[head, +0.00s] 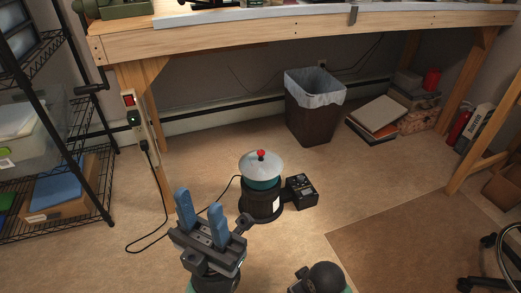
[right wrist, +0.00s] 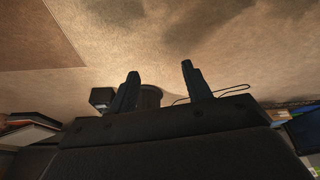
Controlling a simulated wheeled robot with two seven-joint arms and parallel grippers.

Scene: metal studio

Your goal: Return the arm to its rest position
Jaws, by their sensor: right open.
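A machine with a silver lid (head: 261,165) and red knob stands on the floor beside a black control box (head: 300,191). A lined bin (head: 312,117) stands under the wooden workbench (head: 300,27). A wire shelf (head: 90,150) is at left. Floor at right is mostly clear.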

